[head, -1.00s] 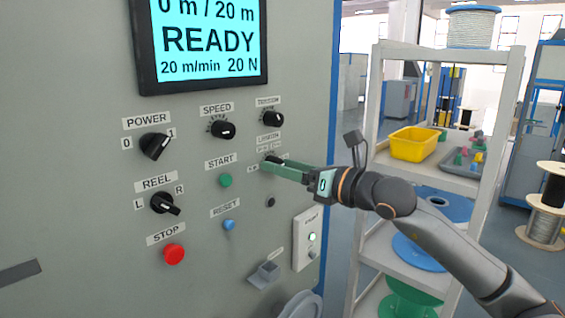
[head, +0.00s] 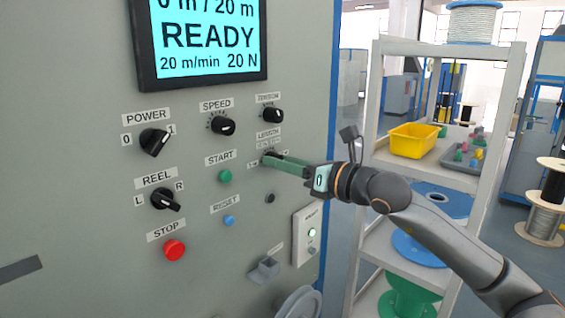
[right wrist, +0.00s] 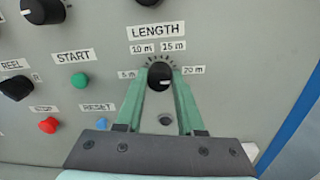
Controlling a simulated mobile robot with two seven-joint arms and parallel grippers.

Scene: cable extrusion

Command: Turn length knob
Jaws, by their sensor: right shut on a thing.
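The black length knob (right wrist: 160,75) sits under the LENGTH label, ringed by marks from 5 m to 20 m, in the right wrist view. Its light pointer mark appears to face up, between 10 m and 15 m. My right gripper (right wrist: 160,82) has its two green fingers on either side of the knob, shut on it. In the head view the length knob (head: 269,156) is largely covered by my right gripper (head: 267,160), which reaches in from the right. The screen (head: 208,40) reads READY and 0 m / 20 m. My left gripper is not in view.
The tension knob (head: 272,115) is just above, the speed knob (head: 222,126) to the upper left. The green start button (head: 225,176) and blue reset button (head: 229,220) are close by. A white shelf (head: 440,50) with a yellow bin (head: 412,142) stands right of the panel.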

